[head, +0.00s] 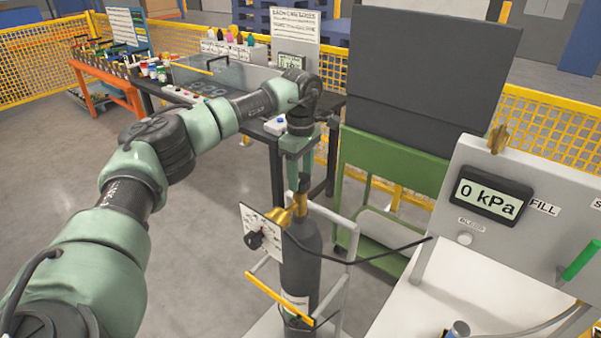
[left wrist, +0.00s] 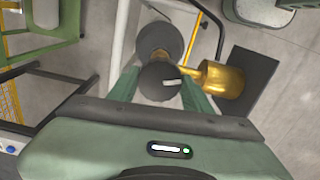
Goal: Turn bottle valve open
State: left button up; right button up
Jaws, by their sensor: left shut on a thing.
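The dark grey gas bottle (head: 302,258) stands upright in a light frame, with a brass valve (head: 300,204) on top. The valve's black knob (head: 303,183) points up; it also shows in the left wrist view (left wrist: 160,82) with a pale mark on it. My left gripper (head: 302,172) reaches down from above onto the knob. In the left wrist view its two green fingers (left wrist: 160,92) lie on either side of the knob, shut on it. The brass fitting (left wrist: 222,79) sits just right of the fingers. My right gripper is not in view.
A black hose (head: 370,254) runs to the white panel, whose display (head: 490,198) reads 0 kPa. A green cart (head: 385,160) stands behind. Open floor lies to the left.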

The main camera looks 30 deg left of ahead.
pick_arm(q)
jog(key=n+p, duration=0.1)
jog(key=n, duration=0.3)
jog(key=shift+r+n, duration=0.1)
jog(key=shift+n, duration=0.2)
jog(key=n, duration=0.5)
jog(key=shift+w+p, duration=0.1)
jog(key=shift+p, duration=0.3)
jog(key=n, duration=0.6)
jog(key=shift+a+p, duration=0.1)
jog(key=shift+p, duration=0.3)
jog(key=shift+w+r+n+p, duration=0.1)
jog(key=shift+n+p, duration=0.2)
jog(key=shift+n, duration=1.9)
jog(key=o, duration=1.4)
jog(key=shift+c, duration=0.2)
